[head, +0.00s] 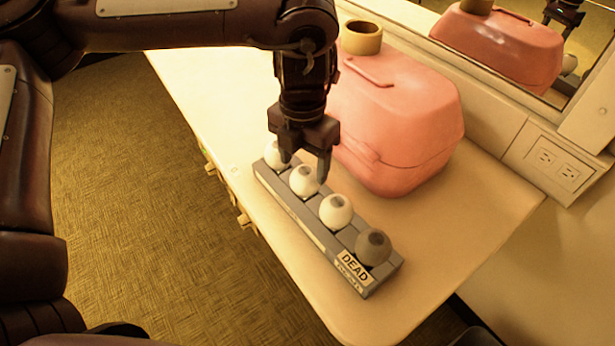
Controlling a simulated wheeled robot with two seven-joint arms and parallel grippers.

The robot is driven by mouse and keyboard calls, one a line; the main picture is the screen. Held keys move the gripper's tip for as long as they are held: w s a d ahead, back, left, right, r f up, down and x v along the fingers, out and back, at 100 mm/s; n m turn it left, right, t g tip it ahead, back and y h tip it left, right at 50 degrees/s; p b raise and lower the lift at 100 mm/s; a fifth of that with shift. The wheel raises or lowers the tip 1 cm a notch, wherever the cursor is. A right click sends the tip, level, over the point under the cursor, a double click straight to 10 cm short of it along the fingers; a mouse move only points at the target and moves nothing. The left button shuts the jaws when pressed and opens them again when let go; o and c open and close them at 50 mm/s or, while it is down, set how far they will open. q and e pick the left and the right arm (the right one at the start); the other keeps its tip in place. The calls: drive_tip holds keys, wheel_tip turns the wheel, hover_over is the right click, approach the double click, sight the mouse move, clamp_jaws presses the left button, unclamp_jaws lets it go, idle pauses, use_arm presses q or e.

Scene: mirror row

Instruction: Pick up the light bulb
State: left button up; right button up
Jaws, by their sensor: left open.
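Several round light bulbs stand in a row in a grey holder (311,232) on the table. Three are white: the far bulb (274,156), the second bulb (304,182) and the third bulb (336,211). The nearest bulb (373,247) is dark grey, beside a label reading "DEAD". My left gripper (304,167) points down with open fingers at the second bulb, one fingertip on each side of its top in the picture. I cannot tell whether they touch it. The far bulb is partly hidden by a finger. My right gripper is out of view.
A pink case (410,115) stands close behind the holder, with a tan ring-shaped roll (361,38) on it. A mirror (480,45) on the back wall reflects them. A wall outlet (558,165) is at right. The table's (480,215) front right is clear.

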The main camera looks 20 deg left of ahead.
sight(304, 182)
use_arm(q)
drive_tip(key=f, duration=0.5)
drive_tip(key=shift+s+f, duration=0.25)
drive_tip(key=shift+f, duration=0.1)
drive_tip(key=c, duration=0.6)
drive_tip(key=shift+r, duration=0.1)
